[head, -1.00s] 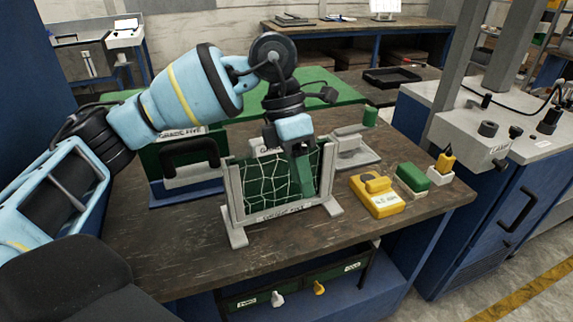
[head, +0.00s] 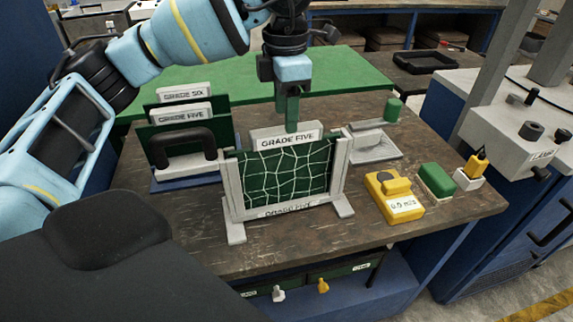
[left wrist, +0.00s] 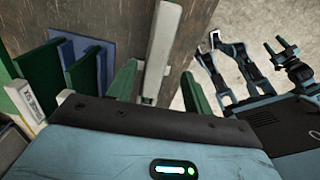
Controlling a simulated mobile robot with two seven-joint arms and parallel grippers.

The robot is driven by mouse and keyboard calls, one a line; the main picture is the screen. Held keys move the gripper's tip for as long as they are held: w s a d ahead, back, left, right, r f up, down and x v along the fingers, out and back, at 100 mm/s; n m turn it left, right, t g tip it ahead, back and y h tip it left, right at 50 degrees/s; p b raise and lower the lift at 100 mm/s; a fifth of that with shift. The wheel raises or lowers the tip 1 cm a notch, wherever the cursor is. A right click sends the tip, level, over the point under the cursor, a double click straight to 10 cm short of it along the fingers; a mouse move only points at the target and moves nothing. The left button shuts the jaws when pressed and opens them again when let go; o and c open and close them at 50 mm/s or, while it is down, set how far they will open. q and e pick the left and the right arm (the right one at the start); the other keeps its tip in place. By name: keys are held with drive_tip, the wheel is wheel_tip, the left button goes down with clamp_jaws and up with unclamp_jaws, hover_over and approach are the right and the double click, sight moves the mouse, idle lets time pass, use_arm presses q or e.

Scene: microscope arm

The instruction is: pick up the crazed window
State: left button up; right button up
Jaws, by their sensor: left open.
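The crazed window (head: 290,172) is a dark green panel covered in white crack lines. It stands upright in a pale grey stand (head: 232,192) with side posts and feet, at the front of the wooden bench. A "GRADE FIVE" plate (head: 286,141) rises at its top edge. My left gripper (head: 292,128) is over the top of the window, pointing down, with its green fingertips overlapping the plate in the picture. In the left wrist view its fingers (left wrist: 160,85) are apart, with a pale upright piece (left wrist: 158,50) between them in the picture. I cannot tell whether they touch it.
A rack (head: 185,182) with "GRADE SIX" and "GRADE FIVE" plates and a black handle stands left. A grey fixture (head: 372,147) is behind right. A yellow device (head: 393,197), a green block (head: 436,180) and a small yellow-topped item (head: 473,169) stand right. The bench front is clear.

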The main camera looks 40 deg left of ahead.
use_arm(q)
drive_tip(key=shift+w+a+f, duration=0.1)
drive_tip(key=shift+f, duration=1.2)
drive_tip(key=shift+w+f, duration=0.1)
drive_tip(key=shift+f, duration=1.2)
drive_tip(key=shift+c, duration=0.3)
drive_tip(key=shift+r, duration=0.1)
clamp_jaws()
